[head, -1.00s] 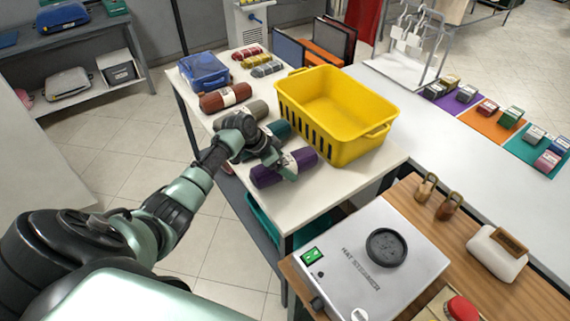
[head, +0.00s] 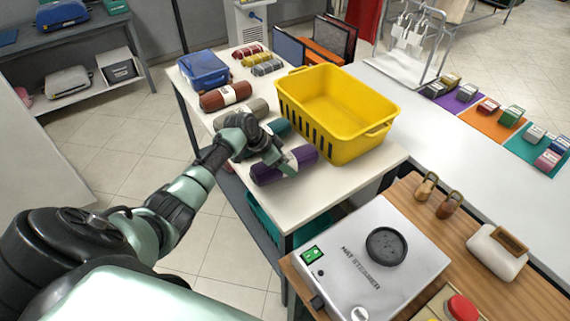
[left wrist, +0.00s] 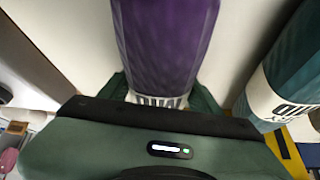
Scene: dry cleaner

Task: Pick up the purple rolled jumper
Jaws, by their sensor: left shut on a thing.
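The purple rolled jumper (head: 266,174) with a white paper band is at the near part of the white table, in front of the yellow basket. My left gripper (head: 281,162) is shut on it around the band. In the left wrist view the purple roll (left wrist: 165,45) sits between the two green fingers (left wrist: 160,97), with part of its band showing. I cannot tell whether the roll is clear of the tabletop. My right gripper is not in view.
The yellow basket (head: 345,134) stands empty just behind the purple roll. A teal roll (head: 280,127), a grey roll (head: 255,107) and a rust roll (head: 213,101) lie farther along the table (head: 350,184). A hat steamer (head: 360,270) stands on the wooden counter at right.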

